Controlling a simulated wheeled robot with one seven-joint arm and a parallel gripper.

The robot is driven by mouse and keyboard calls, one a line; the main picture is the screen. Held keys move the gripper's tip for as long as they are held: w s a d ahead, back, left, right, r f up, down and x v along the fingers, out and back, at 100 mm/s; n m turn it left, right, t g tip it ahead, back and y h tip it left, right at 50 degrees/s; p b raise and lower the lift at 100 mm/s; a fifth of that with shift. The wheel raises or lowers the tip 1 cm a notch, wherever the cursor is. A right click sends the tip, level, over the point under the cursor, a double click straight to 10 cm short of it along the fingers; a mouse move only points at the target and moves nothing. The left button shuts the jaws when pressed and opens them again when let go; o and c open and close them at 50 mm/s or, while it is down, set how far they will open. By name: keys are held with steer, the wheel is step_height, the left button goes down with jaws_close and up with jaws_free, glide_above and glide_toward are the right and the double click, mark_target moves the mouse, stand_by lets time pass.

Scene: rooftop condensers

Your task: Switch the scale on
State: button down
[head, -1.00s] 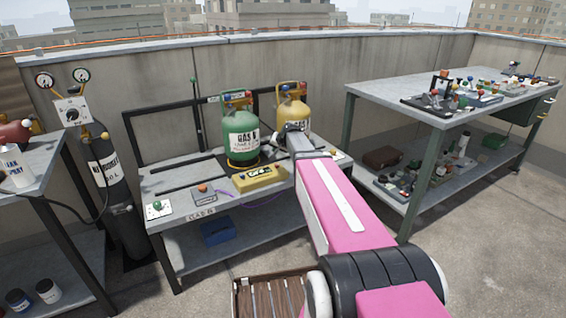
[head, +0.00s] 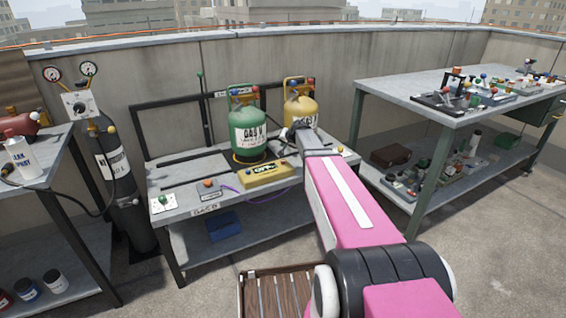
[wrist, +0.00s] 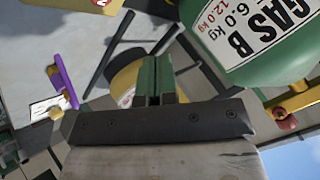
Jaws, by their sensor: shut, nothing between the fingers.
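A yellow box with a dark display (head: 265,173), which looks like the scale's readout, lies on the low bench in front of the green cylinder (head: 247,136). The green cylinder stands on a round yellow-edged base. My gripper (head: 299,127) is beyond the yellow box, in front of the yellow cylinder (head: 300,98) and right of the green one. In the wrist view my gripper's fingertips (wrist: 156,66) are together and empty, with the green cylinder (wrist: 250,50) close by at upper right. I cannot make out a power switch or a reading.
A small grey box with an orange knob (head: 209,187) and a white plate with a green knob (head: 163,202) sit on the bench's left. A crowded workbench (head: 400,98) stands right; a dark gas cylinder (head: 115,165) stands left.

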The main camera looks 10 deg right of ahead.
mark_target(284, 161)
steer(key=shift+f, duration=3)
steer(key=shift+f, duration=0.15)
steer(key=shift+f, duration=0.25)
steer(key=shift+f, duration=0.6)
stand_by(0.5)
steer(key=shift+r, duration=1)
steer(key=shift+r, duration=0.15)
steer(key=shift+r, duration=2.4)
